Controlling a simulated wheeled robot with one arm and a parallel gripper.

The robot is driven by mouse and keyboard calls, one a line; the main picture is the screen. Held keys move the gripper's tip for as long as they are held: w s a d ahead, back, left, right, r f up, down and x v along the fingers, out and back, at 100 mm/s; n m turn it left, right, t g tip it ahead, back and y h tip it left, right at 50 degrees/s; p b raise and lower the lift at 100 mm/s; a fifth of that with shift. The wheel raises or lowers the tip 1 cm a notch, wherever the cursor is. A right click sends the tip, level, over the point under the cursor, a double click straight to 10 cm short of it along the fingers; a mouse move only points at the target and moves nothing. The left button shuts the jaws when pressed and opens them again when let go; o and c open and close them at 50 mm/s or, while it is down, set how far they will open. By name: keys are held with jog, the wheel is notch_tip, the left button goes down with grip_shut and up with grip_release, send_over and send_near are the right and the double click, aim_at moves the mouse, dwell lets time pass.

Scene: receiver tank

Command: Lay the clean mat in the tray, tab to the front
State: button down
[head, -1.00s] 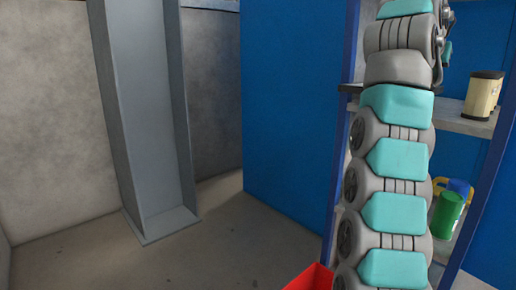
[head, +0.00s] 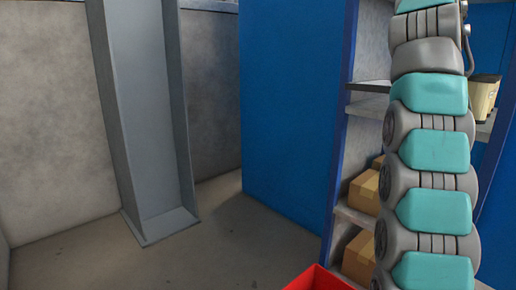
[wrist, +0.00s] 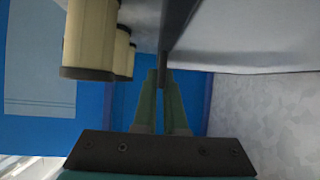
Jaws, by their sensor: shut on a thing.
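In the wrist view, the two pale green fingers of my gripper (wrist: 160,78) are shut on a thin dark thing, seen edge-on, which I take to be the mat (wrist: 177,30). It reaches up to the top of the picture, beside a grey shelf surface. Whether it is clean and where its tab is cannot be told. In the head view, my arm covers the gripper. A thin dark slab (head: 370,86) shows just above a shelf board, left of my arm; I cannot tell whether it is the mat or the tray. I make out no tray for certain.
Beige canisters (wrist: 90,40) stand close to the left of my gripper; one shows in the head view (head: 485,97). Cardboard boxes (head: 364,190) fill the lower shelves. A red bin (head: 318,279) is at the bottom. A grey steel column (head: 150,120) stands left, with open floor before it.

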jog(key=shift+d+r+p, duration=0.2)
jog(key=shift+d+p, duration=0.1)
jog(key=shift+d, duration=0.25)
jog(key=shift+s+d+r, duration=0.1)
jog(key=shift+s+d, duration=0.05)
jog(key=shift+d, duration=0.05)
dwell(0.3)
jog(key=shift+r, duration=0.15)
dwell(0.6)
jog(key=shift+y, duration=0.3)
jog(key=shift+d+n+t, duration=0.2)
jog(key=shift+n+t, duration=0.1)
dwell(0.4)
jog(key=shift+s+r+p, duration=0.1)
jog(key=shift+p, duration=0.2)
jog(key=shift+d+f, duration=0.15)
jog(key=shift+f, duration=0.05)
dwell(0.5)
jog(key=shift+r, duration=0.2)
